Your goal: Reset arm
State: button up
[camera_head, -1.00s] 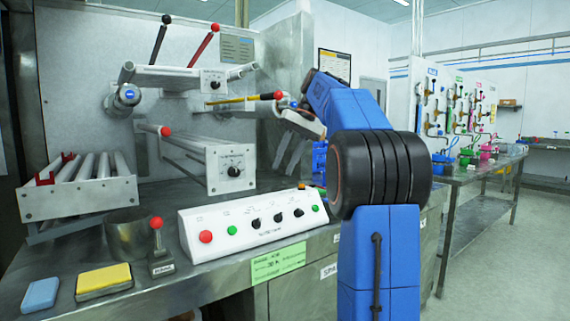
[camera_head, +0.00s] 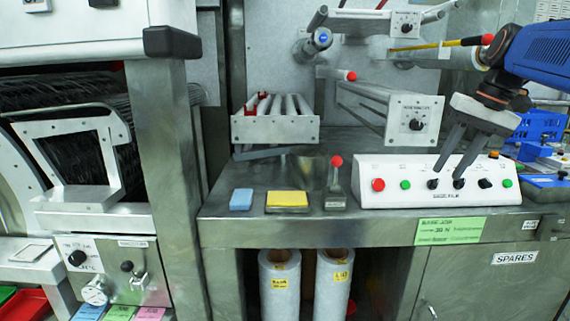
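My blue arm (camera_head: 545,55) reaches in from the right edge of the head view. My gripper (camera_head: 451,178) points down in front of the white control box (camera_head: 400,196). Its two grey fingers stand apart with a gap between them, and nothing shows in that gap. The fingertips overlap the box's black knobs in the picture. I cannot tell whether they touch the box.
The steel bench (camera_head: 320,232) carries a blue sponge (camera_head: 241,199), a yellow pad (camera_head: 287,200) and a red-knobbed lever (camera_head: 336,180). A roller rack (camera_head: 275,128) stands behind. A steel post (camera_head: 165,150) and a machine with a dark drum (camera_head: 80,120) are at left.

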jog(key=s+a+f+n+t+h, duration=0.1)
jog(key=s+a+f, duration=0.3)
jog(key=s+f, duration=0.6)
jog(key=s+a+f+n+t+h, duration=0.1)
jog(key=s+a+f, duration=0.4)
jog(key=s+f, duration=0.6)
notch_tip(320, 180, down, 5)
jog(key=shift+f+n+t+h, duration=0.1)
jog(key=shift+n+t+h, duration=0.2)
jog(key=shift+n, duration=0.3)
